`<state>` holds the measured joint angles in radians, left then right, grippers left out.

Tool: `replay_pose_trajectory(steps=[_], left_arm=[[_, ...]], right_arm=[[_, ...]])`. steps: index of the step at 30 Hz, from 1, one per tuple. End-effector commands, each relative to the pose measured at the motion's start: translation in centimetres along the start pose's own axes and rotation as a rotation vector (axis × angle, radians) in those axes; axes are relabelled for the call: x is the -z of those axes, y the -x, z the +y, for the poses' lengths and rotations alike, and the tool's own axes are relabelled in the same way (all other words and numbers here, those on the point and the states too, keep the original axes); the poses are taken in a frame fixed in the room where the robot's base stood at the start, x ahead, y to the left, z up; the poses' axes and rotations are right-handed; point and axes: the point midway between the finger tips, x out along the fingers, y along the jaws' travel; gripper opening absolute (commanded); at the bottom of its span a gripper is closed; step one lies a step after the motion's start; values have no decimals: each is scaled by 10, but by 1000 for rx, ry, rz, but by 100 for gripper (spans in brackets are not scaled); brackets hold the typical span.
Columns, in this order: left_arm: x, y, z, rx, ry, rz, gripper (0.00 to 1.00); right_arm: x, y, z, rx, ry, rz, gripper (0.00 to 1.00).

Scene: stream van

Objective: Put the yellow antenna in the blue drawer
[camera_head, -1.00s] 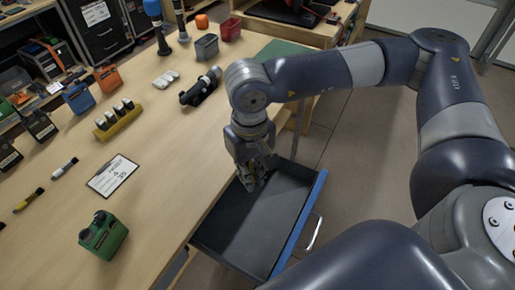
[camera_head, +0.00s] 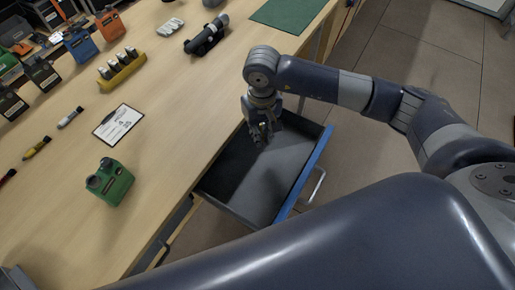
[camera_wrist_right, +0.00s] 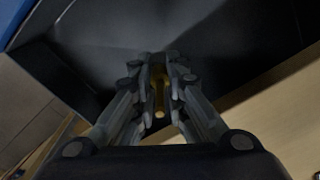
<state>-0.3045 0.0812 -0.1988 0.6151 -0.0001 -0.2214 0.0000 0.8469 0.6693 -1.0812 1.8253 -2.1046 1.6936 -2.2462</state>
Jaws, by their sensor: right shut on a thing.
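The blue drawer (camera_head: 317,166) is pulled out from the wooden workbench, with a blue front and a dark, bare floor. My right gripper (camera_head: 262,136) points down at the drawer's far end, over its interior. In the right wrist view the gripper (camera_wrist_right: 157,70) is shut on the yellow antenna (camera_wrist_right: 158,100), a thin yellow piece between the fingers. The fingers hide most of it, and I cannot tell whether it touches the drawer floor. In the head view the antenna is not distinguishable. My left gripper is not in view.
The workbench (camera_head: 185,110) holds a green device (camera_head: 110,182), a clipboard (camera_head: 118,122), a yellow battery holder (camera_head: 122,70), a black cylinder (camera_head: 206,35), a yellow marker (camera_head: 38,147) and a green mat (camera_head: 290,12). The drawer handle (camera_head: 317,186) sticks out over clear floor.

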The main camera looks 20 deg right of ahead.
Motion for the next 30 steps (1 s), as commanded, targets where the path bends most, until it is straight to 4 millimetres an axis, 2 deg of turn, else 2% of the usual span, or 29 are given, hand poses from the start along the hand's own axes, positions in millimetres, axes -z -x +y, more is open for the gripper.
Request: replay_pose_trajectory(steps=[1, 7, 12, 20, 26, 27, 29, 30], left_arm=[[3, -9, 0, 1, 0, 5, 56], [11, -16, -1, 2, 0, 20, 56], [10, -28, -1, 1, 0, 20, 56], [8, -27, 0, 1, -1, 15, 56], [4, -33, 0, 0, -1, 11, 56], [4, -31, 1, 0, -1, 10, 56], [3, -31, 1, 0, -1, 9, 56], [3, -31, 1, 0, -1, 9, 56]], right_arm=[[-1, -15, 0, 1, -1, -3, 0], [0, -34, 0, 0, -1, -1, 0], [-1, -59, -1, 2, -1, -1, 0], [0, -60, 0, 1, 0, 1, 0], [0, -65, 0, 0, 0, 1, 0], [0, -63, 0, 0, 0, 1, 22], [0, -63, 0, 0, 0, 0, 33], [0, -63, 0, 0, 0, 0, 33]])
